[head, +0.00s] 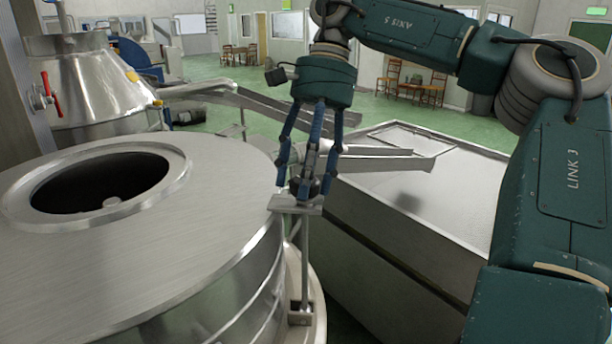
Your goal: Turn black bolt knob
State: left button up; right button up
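The black bolt knob (304,190) sits on a small metal plate at the right edge of the large steel vessel (200,220), on top of an upright bolt rod. My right gripper (306,183) points straight down over it. Its blue fingers bow outward and come down around the knob, which is partly hidden between the fingertips. I cannot tell whether the fingers press on the knob or stand slightly apart from it. My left gripper is not in view.
The vessel's lid has a round dark opening (101,183) at left. A steel hopper with a red-handled valve (50,94) stands behind. A chute (385,158) and a wide steel bin (420,195) lie just right of the knob. Green floor is open farther back, with chairs and tables.

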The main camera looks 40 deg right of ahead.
jog(key=shift+d+r, duration=0.1)
jog(key=shift+d+r, duration=0.15)
jog(key=shift+r, duration=0.05)
jog(key=v, duration=0.6)
jog(key=shift+r, duration=0.45)
jog(key=shift+w+d, duration=0.1)
